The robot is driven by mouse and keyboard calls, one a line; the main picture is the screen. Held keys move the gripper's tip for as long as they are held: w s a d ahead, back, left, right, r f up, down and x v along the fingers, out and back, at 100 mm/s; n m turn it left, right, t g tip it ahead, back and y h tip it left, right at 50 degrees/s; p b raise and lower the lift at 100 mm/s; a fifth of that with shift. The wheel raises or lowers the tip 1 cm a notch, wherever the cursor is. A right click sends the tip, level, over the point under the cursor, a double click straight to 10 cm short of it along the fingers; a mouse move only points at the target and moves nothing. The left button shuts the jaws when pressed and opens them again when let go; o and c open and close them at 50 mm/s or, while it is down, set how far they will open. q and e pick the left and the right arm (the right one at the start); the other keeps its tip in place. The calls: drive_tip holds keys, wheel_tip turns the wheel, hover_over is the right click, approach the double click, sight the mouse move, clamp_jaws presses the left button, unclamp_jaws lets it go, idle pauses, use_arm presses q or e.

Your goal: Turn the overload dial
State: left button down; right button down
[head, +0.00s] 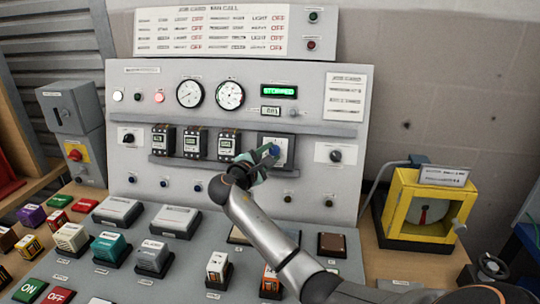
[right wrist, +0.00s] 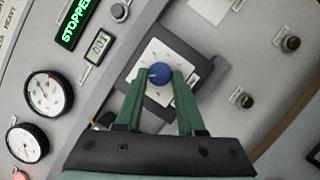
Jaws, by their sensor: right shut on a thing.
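The overload dial is a round blue knob (right wrist: 159,73) on a white square plate (right wrist: 143,58) with a dark frame, set in the grey upright panel. In the head view the blue dial (head: 274,150) sits right of the row of black modules. My right gripper (right wrist: 156,80) has its two green fingers on either side of the knob, shut on it. In the head view the right gripper (head: 262,160) reaches the plate from below left and covers part of it. The plate's markings are too small to read. My left gripper is not in view.
A green display (head: 279,91) reading STOPPED sits above the dial. Two round gauges (head: 190,93) are at upper left. A dark knob (head: 335,156) is to the right. Several coloured blocks and buttons crowd the lower desk. A yellow box (head: 422,205) stands at right.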

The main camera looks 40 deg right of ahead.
idle(0.5)
drive_tip(key=c, duration=0.5)
unclamp_jaws()
drive_tip(key=v, duration=1.2)
drive_tip(key=shift+s+a+r+b, duration=0.1)
drive_tip(key=shift+s+a+b, duration=0.1)
drive_tip(key=shift+b, duration=0.1)
